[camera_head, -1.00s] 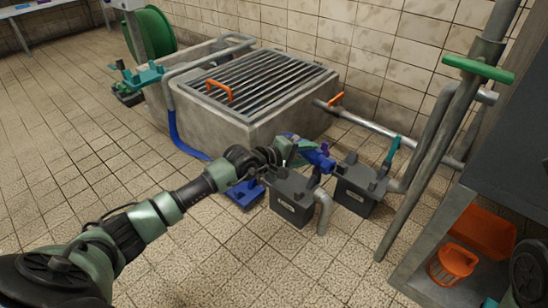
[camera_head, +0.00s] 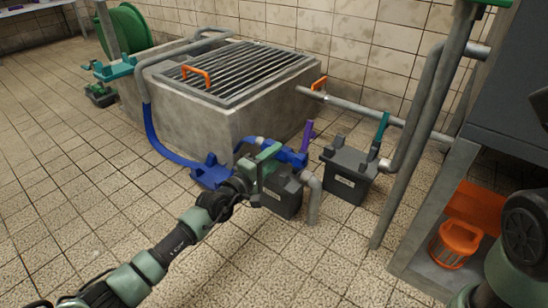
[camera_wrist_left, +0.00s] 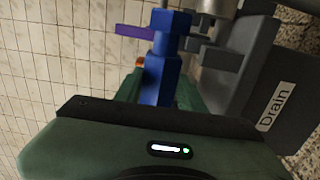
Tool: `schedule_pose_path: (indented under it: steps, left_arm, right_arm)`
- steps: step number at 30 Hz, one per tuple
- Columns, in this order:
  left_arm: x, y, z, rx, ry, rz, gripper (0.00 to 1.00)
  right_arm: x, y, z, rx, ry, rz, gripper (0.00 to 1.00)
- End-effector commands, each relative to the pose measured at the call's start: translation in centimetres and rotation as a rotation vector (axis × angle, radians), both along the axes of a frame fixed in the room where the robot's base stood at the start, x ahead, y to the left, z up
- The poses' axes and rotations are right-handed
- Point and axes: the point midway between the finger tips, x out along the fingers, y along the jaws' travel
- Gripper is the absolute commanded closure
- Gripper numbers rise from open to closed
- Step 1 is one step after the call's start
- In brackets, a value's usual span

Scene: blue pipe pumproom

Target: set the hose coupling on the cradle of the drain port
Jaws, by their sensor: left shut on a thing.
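My left gripper (camera_head: 266,164) is shut on the blue hose coupling (camera_head: 291,157). In the head view it holds the coupling at the top of the left dark grey box, which has a purple lever (camera_head: 308,134). In the left wrist view the coupling (camera_wrist_left: 166,58) stands out from between the green fingers. The drain port (camera_wrist_left: 275,100), a grey box labelled "Drain", is at its right, with cradle prongs close by. It also shows in the head view (camera_head: 286,200), partly hidden by my gripper. I cannot tell whether the coupling rests on the cradle.
A similar grey box (camera_head: 347,182) with a teal lever stands to the right. A blue stand (camera_head: 210,173) is on the floor at the left. A concrete basin (camera_head: 205,125) with a grate is behind. Upright pipes and an orange basket (camera_head: 455,243) are at right.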

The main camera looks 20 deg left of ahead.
Motion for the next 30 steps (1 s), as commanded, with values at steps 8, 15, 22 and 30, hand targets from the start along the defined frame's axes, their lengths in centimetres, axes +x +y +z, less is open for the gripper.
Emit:
schedule_pose_path:
  steps: [8, 15, 22, 30]
  left_arm:
    - [0.1, 0.0, -2.6, 0.003, 0.0, -0.001, 1.0]
    - [0.0, 0.0, -4.1, 0.003, 0.001, 0.0, 1.0]
    - [-0.1, 0.1, -5.0, 0.006, 0.011, -0.001, 1.0]
    - [-0.3, 0.0, -5.3, 0.008, 0.016, -0.003, 0.35]
  right_arm:
    - [0.0, 0.0, 0.2, 0.0, 0.0, 0.0, 0.64]
    - [0.0, 0.0, 0.2, -0.001, -0.001, 0.0, 0.64]
    - [0.0, 0.0, 0.1, -0.001, -0.001, 0.0, 0.64]
    - [0.0, 0.0, 0.1, -0.001, -0.001, 0.0, 0.64]
